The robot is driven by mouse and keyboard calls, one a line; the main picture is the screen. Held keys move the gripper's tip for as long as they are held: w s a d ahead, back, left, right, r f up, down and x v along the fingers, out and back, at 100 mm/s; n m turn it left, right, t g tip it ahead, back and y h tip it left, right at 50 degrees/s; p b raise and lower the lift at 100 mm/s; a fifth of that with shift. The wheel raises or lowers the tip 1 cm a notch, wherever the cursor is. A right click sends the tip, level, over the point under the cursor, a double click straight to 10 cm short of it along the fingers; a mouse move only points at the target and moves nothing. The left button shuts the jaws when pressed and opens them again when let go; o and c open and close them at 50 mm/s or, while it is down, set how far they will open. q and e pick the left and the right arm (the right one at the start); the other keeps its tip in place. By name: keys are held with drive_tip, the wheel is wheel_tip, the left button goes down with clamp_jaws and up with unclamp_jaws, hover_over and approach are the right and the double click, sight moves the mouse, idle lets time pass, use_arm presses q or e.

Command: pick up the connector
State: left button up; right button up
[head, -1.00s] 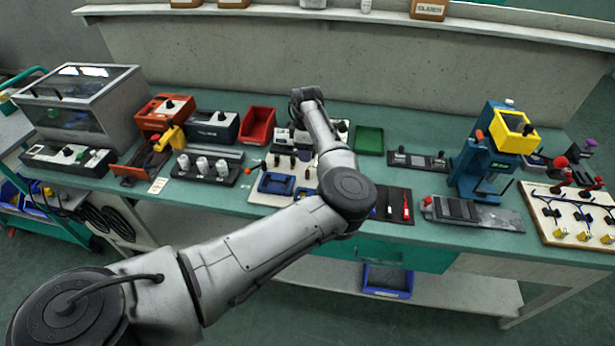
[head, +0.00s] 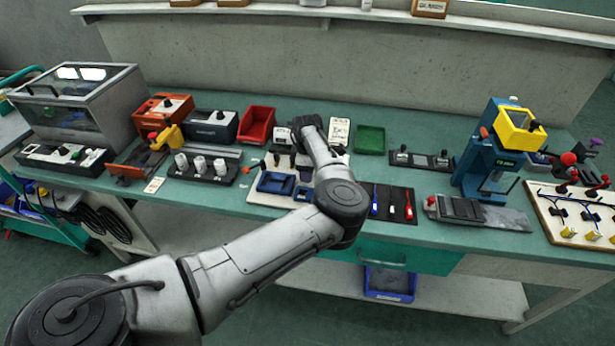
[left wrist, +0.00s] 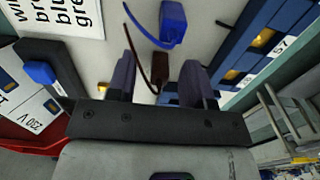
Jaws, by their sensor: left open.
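In the left wrist view a small blue block (left wrist: 173,24) with a blue wire lies on a pale board, ahead of the fingers. It looks like the connector, though I cannot be certain. A dark brown wire (left wrist: 157,70) runs down between the fingers. My left gripper (left wrist: 158,65) is open, with its two dark fingers apart and nothing visibly held. In the head view my forearm hides most of the left gripper and the board below it. My right gripper is not in view.
Blue trays (head: 275,182) lie left of my forearm. A red bin (head: 256,124) and a green bin (head: 370,139) stand behind. A printed card (head: 339,131) is near the wrist. A dark tool mat (head: 394,205) lies right, with a blue-and-yellow press (head: 490,160) beyond.

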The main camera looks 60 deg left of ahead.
use_arm(q)
drive_tip(key=shift+c, duration=0.3)
drive_tip(key=shift+c, duration=0.7)
clamp_jaws()
